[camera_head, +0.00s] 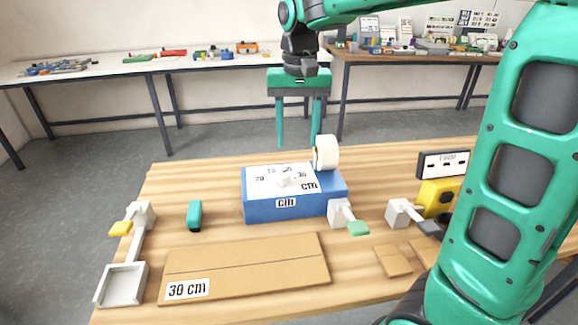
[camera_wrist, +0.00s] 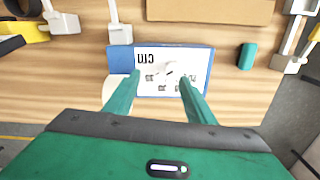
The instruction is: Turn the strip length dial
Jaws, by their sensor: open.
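The strip length dial (camera_head: 286,180) is a small white knob on the white scale face (camera_head: 258,184) of a blue box marked "cm" (camera_head: 270,212). The box stands on the wooden table, with a roll of white tape (camera_head: 326,152) at its back right. My gripper (camera_head: 297,146) is open and empty, pointing down above and behind the box. In the wrist view, the dial (camera_wrist: 169,70) shows between and beyond my two fingertips (camera_wrist: 146,82), and nothing is touching it as far as I can tell. The exact dial setting is too small to read.
A cardboard piece labelled "30 cm" (camera_head: 245,267) lies in front of the box. A teal block (camera_head: 194,215) and a grey tray with a yellow-tipped lever (camera_head: 121,284) are at left. A green-tipped lever (camera_head: 357,228) and a yellow device (camera_head: 438,196) are at right.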

